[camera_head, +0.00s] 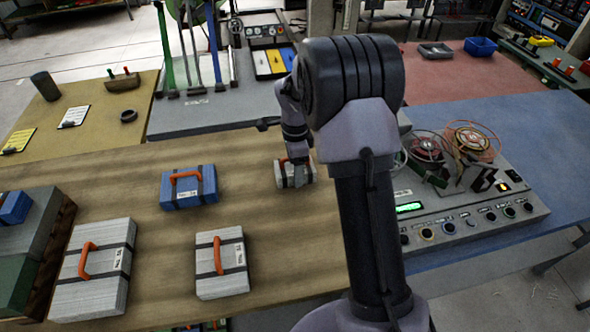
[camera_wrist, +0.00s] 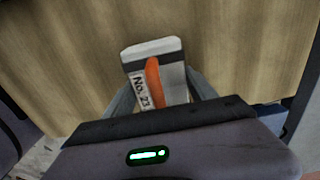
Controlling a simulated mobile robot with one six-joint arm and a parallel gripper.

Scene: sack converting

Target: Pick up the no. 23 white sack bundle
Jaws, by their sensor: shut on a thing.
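A small white sack bundle (camera_head: 306,174) with an orange handle and dark straps is at the right part of the wooden table, under my gripper (camera_head: 297,160). In the wrist view the same bundle (camera_wrist: 153,48) lies between my fingers (camera_wrist: 158,88), with its orange handle in the middle. My gripper is shut on this bundle. My arm hides part of it in the head view, and I cannot tell whether it is clear of the table.
A blue bundle (camera_head: 188,187) and two larger white bundles (camera_head: 222,262) (camera_head: 95,268) lie to the left on the wooden table (camera_head: 170,250). A control panel with dials and reels (camera_head: 465,215) stands right of my arm. Stacked crates (camera_head: 30,245) fill the left edge.

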